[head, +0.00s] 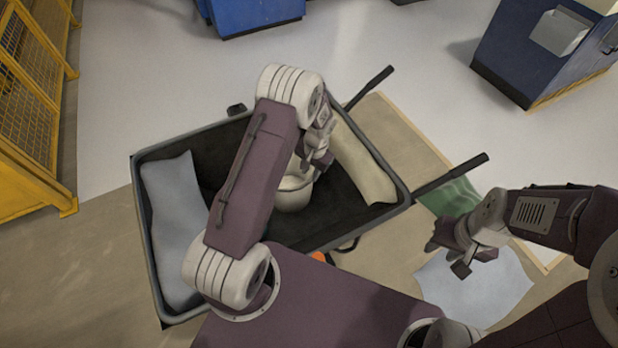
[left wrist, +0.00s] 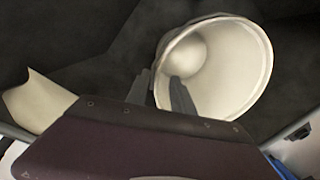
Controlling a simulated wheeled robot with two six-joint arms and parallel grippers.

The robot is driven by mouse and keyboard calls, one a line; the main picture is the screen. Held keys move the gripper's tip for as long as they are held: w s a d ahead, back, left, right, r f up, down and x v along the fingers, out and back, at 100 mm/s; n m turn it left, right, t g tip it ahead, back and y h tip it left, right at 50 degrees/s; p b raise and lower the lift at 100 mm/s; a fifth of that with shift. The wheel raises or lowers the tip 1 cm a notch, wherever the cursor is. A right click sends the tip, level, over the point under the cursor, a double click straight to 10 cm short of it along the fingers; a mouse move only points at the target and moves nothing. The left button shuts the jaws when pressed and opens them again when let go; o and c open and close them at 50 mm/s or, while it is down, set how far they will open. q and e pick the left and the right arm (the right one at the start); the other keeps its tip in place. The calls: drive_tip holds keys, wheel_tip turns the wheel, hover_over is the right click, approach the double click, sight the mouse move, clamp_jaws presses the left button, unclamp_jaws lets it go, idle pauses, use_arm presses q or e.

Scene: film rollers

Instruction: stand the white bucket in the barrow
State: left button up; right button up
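The white bucket (head: 293,196) is inside the dark barrow (head: 142,232), partly hidden by my left arm in the head view. In the left wrist view the bucket (left wrist: 243,73) shows its round open mouth, and the barrow's dark inside lies around it. My left gripper (head: 316,160) is at the bucket's rim. In the left wrist view the left gripper's fingers (left wrist: 160,88) stand apart, one outside the rim and one over the mouth, with a visible gap. My right gripper (head: 447,258) is open and empty, right of the barrow.
A grey-blue sheet (head: 175,220) lies in the barrow's left end and a beige sheet (head: 360,160) at its right. Barrow handles (head: 450,175) stick out right. A yellow fence (head: 35,110) stands left, blue bins (head: 545,50) behind. A pale sheet (head: 475,290) lies on the floor.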

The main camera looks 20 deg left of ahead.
use_arm(q)
drive_tip(key=s+d+r+n+t+h, duration=0.1)
drive_tip(key=s+d+r+n, duration=0.1)
drive_tip(key=s+r, duration=1.4)
drive_tip(key=shift+s+d+r+n, duration=0.15)
drive_tip(key=shift+s+d+n, duration=0.4)
drive_tip(key=shift+s, duration=0.55)
use_arm(e)
drive_tip(key=shift+r, duration=0.25)
use_arm(q)
drive_tip(key=shift+d, duration=0.1)
